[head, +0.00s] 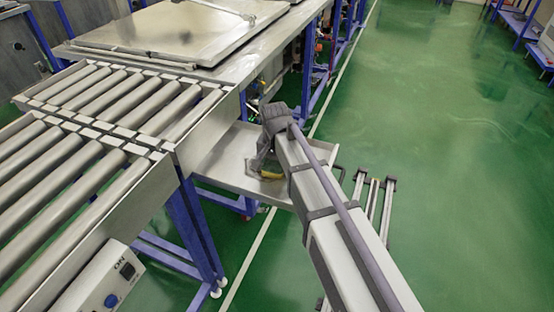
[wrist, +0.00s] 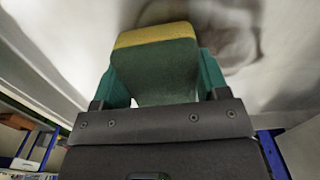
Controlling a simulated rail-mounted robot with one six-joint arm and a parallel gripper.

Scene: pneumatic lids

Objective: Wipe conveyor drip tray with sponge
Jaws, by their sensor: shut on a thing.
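The drip tray (head: 222,158) is a shallow grey metal tray jutting out at the end of the roller conveyor in the head view. My gripper (wrist: 160,82) is shut on the sponge (wrist: 158,38), which is dark green with a yellow layer; the green fingers press on both its sides. In the head view a bit of the sponge's yellow (head: 271,174) shows low over the tray, and my arm hides the tray's right part. The pale tray surface fills the top of the wrist view, with a dark smudge right of the sponge. I cannot tell stain from shadow, or whether the sponge touches.
The roller conveyor (head: 75,150) stands left of the tray on blue legs, with a control box (head: 105,280) at its near side. A metal worktable (head: 180,30) is behind. The green floor (head: 450,150) to the right is open.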

